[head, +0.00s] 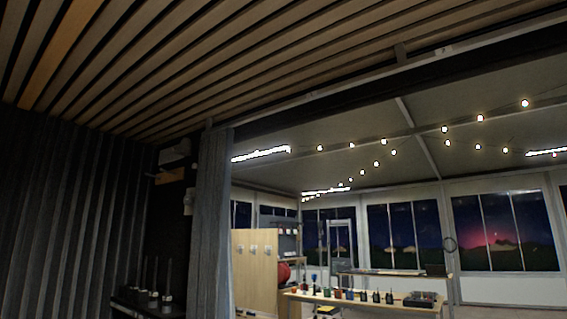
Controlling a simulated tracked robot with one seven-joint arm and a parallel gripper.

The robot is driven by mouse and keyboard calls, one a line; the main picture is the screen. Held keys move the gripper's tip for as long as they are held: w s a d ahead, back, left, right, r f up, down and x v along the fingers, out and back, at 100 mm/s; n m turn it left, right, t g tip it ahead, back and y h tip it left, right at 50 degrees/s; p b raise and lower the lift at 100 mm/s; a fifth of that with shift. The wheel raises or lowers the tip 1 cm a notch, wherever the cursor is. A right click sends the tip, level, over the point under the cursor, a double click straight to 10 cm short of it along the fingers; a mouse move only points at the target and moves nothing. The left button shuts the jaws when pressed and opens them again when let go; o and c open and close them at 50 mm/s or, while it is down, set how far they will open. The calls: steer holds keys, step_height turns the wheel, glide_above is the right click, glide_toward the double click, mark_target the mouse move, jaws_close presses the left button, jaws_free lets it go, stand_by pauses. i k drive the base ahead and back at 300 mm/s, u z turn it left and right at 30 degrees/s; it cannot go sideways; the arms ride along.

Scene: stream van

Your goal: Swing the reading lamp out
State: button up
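I cannot make out a reading lamp for certain in the head view. A small dark fitting (172,176) with a tan edge is on the dark wall beside the curtain, below a grey box (175,152); it is too dim to tell what it is. My gripper is not in view.
A grey curtain (211,225) hangs at an opening to a lit room. Upright items stand on a dark shelf (140,304) at lower left. Beyond are a wooden partition (252,262) and a long table (370,300) with small items. The slatted ceiling (250,55) is overhead.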

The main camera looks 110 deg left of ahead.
mark_target(185, 148)
steer(key=u, duration=1.55)
steer(key=i, duration=0.25)
steer(key=u, duration=2.75)
steer(key=i, duration=0.45)
steer(key=z, duration=0.25)
steer(key=k, duration=0.45)
steer(key=u, duration=0.15)
steer(key=i, duration=0.3)
